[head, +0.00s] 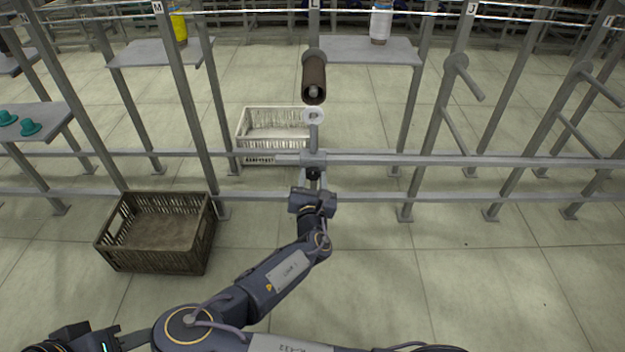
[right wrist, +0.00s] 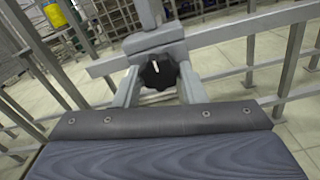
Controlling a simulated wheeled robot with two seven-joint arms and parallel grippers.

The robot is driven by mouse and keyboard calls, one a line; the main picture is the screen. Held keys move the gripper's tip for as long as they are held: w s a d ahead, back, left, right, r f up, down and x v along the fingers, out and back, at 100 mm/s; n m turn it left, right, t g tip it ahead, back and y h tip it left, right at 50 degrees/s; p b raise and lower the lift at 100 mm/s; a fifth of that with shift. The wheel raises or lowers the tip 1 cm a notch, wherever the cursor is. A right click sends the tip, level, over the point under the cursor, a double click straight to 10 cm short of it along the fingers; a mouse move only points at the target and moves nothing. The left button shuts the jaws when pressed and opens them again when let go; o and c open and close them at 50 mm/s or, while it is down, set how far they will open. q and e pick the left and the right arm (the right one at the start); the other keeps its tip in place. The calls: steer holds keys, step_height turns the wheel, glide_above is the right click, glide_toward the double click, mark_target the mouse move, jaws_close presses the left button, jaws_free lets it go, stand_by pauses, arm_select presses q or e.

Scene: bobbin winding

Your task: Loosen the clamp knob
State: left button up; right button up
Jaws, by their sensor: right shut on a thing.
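The black clamp knob (right wrist: 158,71) with a white mark sits on the front of a grey clamp block (right wrist: 155,42) in the right wrist view. In the head view the block (head: 313,158) rides on the horizontal rail below post L. My right gripper (head: 313,180) reaches it from the front. In the right wrist view its two fingers (right wrist: 158,90) lie on either side of the knob, shut on it. The knob is mostly hidden by the gripper in the head view. My left gripper (head: 118,342) is at the bottom left edge, partly cut off, away from the clamp.
A white crate (head: 243,130) stands behind the rail, a brown crate (head: 150,262) at left front. Grey posts and rails (head: 480,160) run across. The floor at right front is clear.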

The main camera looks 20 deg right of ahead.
stand_by(0.3)
steer(key=o, duration=1)
arm_select(q)
steer(key=shift+s, duration=0.1)
arm_select(e)
steer(key=shift+s, duration=0.1)
